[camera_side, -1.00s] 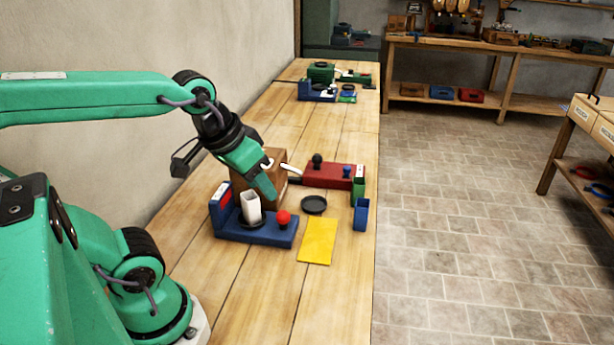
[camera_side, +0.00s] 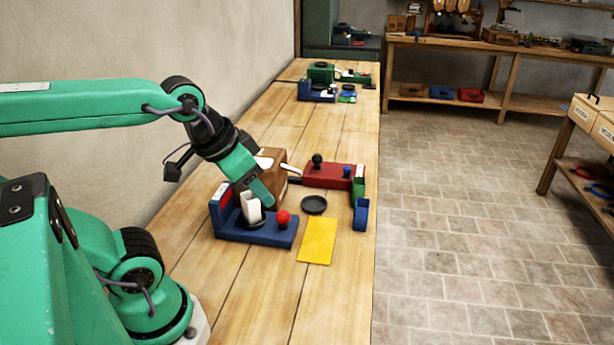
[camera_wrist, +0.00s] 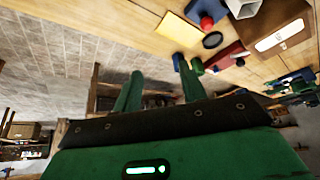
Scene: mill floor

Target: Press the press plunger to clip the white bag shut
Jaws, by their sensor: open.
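The white bag (camera_side: 252,207) stands upright on the blue press base (camera_side: 265,235), beside its tall blue back block. A red ball knob (camera_side: 283,215), which looks like the press plunger, stands at the right of the base. My gripper (camera_side: 266,198) is open, angled down over the base just above and right of the bag; its finger partly covers the bag. Whether they touch I cannot tell. In the wrist view my gripper (camera_wrist: 160,88) shows two parted green fingers with nothing between them. The red knob (camera_wrist: 206,22) and bag (camera_wrist: 242,9) are at the top there.
A yellow sheet (camera_side: 317,240), a black dish (camera_side: 314,205) and a blue bin (camera_side: 361,215) lie to the right. A brown box (camera_side: 270,160) stands behind my gripper. The bench's front is clear.

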